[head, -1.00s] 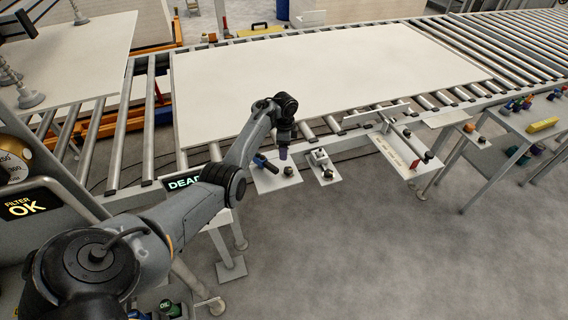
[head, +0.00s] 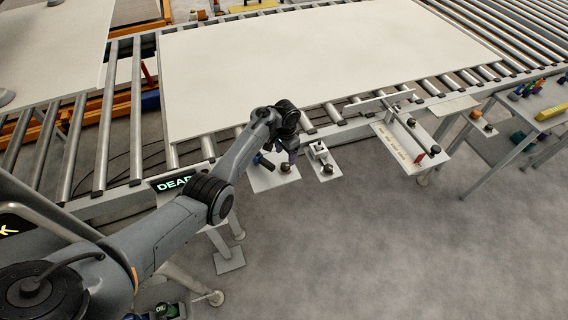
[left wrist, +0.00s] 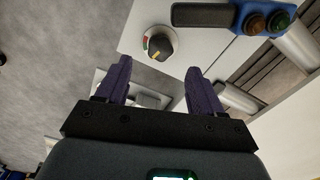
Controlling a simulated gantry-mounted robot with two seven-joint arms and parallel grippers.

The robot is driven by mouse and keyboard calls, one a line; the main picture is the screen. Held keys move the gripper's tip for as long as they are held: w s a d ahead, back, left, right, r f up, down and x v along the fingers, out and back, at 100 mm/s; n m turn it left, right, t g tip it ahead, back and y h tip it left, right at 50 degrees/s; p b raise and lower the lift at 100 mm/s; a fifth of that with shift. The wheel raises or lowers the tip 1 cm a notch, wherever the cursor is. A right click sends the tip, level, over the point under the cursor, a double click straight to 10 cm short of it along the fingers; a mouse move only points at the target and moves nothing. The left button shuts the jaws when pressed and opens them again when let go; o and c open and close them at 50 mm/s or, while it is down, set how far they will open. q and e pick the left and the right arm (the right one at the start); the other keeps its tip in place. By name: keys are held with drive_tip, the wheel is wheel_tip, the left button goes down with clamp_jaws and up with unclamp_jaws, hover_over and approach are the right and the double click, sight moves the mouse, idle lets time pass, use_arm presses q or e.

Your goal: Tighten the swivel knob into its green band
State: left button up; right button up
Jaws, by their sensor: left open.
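The swivel knob (left wrist: 161,43) is a dark round knob with a yellow pointer mark. It sits on a white dial (left wrist: 148,38) with green and red bands; the pointer's exact place against the green band is too small to tell. In the head view the knob (head: 285,169) is a small dark shape on a light plate just below my left gripper (head: 291,157). In the left wrist view my left gripper (left wrist: 157,65) has its two purple fingers apart, with the knob just beyond the tips, roughly between them. Nothing is held. My right gripper is not in view.
A blue and black handle with two round buttons (left wrist: 240,18) lies close beside the knob. A second small plate with a clamp-like fitting (head: 321,158) is to the right. The roller conveyor carries a large pale panel (head: 320,65) behind. Open floor lies in front.

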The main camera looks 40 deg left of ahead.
sight(286, 165)
use_arm(q)
wheel_tip(286, 165, down, 6)
drive_tip(key=shift+r+b, duration=0.1)
drive_tip(key=shift+b, duration=0.95)
drive_tip(key=c, duration=1.1)
drive_tip(key=shift+o, duration=0.2)
drive_tip(key=shift+r+m+p, duration=0.1)
drive_tip(key=shift+m+p, duration=0.35)
drive_tip(key=shift+m, duration=2.15)
